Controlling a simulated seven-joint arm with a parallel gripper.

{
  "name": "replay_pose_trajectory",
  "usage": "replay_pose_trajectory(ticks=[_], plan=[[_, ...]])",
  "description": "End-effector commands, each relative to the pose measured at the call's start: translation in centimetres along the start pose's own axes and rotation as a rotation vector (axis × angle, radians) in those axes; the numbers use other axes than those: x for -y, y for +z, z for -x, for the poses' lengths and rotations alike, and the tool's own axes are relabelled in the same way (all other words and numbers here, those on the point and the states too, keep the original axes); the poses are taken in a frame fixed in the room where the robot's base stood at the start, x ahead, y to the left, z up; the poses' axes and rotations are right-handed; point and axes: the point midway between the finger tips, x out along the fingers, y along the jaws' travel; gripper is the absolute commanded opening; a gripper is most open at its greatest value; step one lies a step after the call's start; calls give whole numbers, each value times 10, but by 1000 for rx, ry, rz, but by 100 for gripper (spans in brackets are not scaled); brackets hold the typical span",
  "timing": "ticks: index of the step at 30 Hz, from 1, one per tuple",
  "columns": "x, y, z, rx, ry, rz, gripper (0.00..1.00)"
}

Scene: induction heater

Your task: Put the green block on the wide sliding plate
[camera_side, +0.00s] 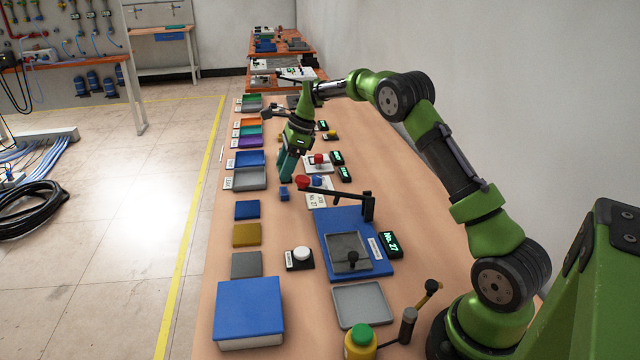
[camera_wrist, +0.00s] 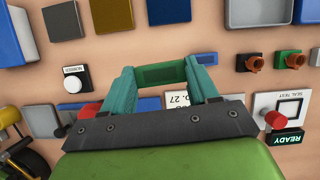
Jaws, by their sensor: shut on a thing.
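The green block (camera_wrist: 162,75) is dark green and sits between my two teal fingertips in the wrist view. My gripper (camera_side: 287,168) is shut on it, above the table, pointing down near a small blue block (camera_side: 284,194). In the side view I cannot make out the block apart from the fingers. A grey plate (camera_side: 340,240) with a black knob lies on a blue base (camera_side: 331,218) closer to the camera, to the right of my gripper. It looks like the sliding plate, but I cannot tell for sure. In the wrist view my gripper hides much of the blue base.
A black arm with a red knob (camera_side: 303,181) stands over the blue base's far end. Blue, mustard and grey flat pieces (camera_side: 246,235) line the left edge. A white button (camera_side: 302,254) and a large blue box (camera_side: 249,308) are near the front. Coloured trays stand farther back.

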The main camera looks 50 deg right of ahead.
Motion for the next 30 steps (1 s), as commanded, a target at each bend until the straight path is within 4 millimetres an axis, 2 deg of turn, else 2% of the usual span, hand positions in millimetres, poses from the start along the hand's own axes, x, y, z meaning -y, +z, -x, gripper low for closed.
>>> replay_pose_trajectory(ticks=[1,6,14,23,30], plan=[[0,7,14,3,-6,4,21],[0,22,49,3,-5,3,21],[0,39,93,2,-5,2,21],[-20,27,110,-5,-10,-9,21],[-47,11,125,-10,-18,-20,21]])
